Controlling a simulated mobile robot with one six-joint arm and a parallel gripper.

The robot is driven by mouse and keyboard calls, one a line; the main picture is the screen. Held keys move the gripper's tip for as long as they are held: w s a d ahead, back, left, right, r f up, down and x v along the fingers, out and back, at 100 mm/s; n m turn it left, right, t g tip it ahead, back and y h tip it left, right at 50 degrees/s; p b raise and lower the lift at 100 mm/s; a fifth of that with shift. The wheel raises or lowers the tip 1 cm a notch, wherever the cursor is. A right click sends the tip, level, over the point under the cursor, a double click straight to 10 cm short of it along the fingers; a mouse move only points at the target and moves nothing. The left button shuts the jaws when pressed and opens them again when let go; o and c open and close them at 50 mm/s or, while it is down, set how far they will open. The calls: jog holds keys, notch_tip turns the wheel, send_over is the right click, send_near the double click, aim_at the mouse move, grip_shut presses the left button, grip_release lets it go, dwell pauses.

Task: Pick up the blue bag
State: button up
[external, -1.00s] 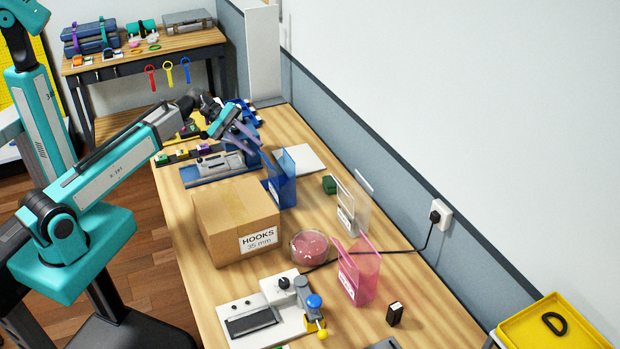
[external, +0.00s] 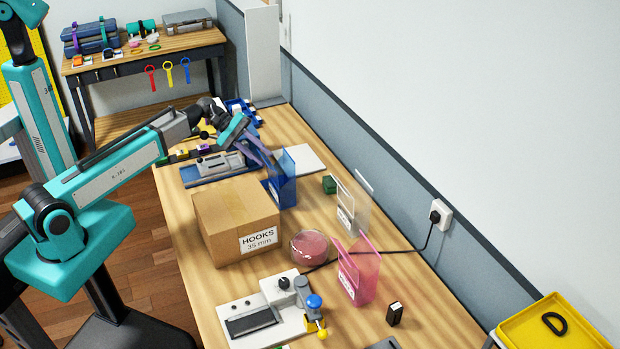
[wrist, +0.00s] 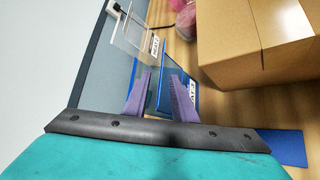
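The blue bag (external: 284,180) stands upright on the wooden bench, behind the cardboard box, with a white label low on its front. My gripper (external: 270,161) reaches down to its top edge from the left. In the wrist view the blue bag (wrist: 176,88) shows between the two purple fingers of my gripper (wrist: 160,90). The fingers are apart, one on each side of the bag's upper panel. A gap to the left finger seems to show; contact with the right finger is unclear.
The cardboard box (external: 238,215) marked HOOKS stands close in front of the bag. A clear bag (external: 348,208) and a pink bag (external: 358,272) stand farther right. A blue-based device (external: 212,168) is to the left, and a white sheet (external: 305,158) lies behind.

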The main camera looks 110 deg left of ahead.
grip_shut()
dwell(1.4)
